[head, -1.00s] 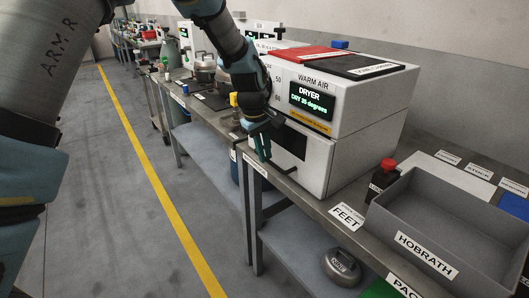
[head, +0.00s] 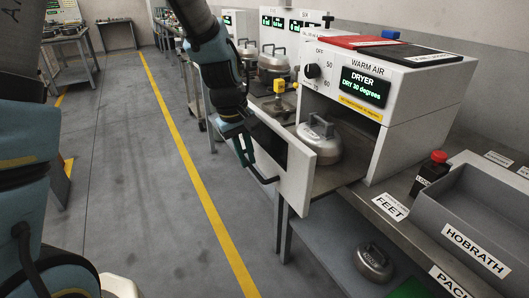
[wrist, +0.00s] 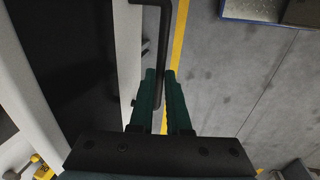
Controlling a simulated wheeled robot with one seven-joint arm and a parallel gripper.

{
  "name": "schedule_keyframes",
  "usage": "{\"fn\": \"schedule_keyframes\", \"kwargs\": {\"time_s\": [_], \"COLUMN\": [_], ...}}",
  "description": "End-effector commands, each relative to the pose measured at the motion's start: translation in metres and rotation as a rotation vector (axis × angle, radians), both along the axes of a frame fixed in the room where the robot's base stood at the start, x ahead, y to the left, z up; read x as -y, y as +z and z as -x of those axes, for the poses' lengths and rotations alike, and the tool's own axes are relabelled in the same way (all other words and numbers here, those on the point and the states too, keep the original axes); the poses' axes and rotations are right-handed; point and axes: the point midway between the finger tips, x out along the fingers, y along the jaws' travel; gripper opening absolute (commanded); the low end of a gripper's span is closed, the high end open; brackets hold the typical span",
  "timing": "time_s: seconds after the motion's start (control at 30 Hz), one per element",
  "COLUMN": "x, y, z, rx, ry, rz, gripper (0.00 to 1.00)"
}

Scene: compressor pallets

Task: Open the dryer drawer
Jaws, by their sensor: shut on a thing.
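The dryer (head: 378,97) is a white box with a green-lit display on the bench. Its drawer (head: 297,176) stands pulled out, with a white front panel, and a grey metal compressor-like unit (head: 319,141) with a handle shows behind that panel. My gripper (head: 260,172) is at the outer side of the drawer front. In the wrist view my gripper's green fingers (wrist: 161,80) are closed around the dark bar handle (wrist: 164,40). The dark drawer interior (wrist: 70,60) shows to the left there.
A grey bin (head: 470,215) labelled HOBRATH and a dark bottle with a red cap (head: 431,174) stand on the bench to the right. Another round metal unit (head: 373,262) sits on the lower shelf. The floor left of the bench, with its yellow line (head: 190,165), is clear.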

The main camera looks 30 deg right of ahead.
Motion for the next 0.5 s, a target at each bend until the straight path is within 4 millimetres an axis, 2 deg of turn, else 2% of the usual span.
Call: {"fn": "schedule_keyframes", "kwargs": {"time_s": [0.2,0.5], "x": [-0.016,-0.019], "y": [0.000,0.000], "z": [-0.001,-0.001], "rx": [0.001,0.000], "ry": [0.001,0.000], "rz": [0.000,0.000], "gripper": [0.00,0.00]}}
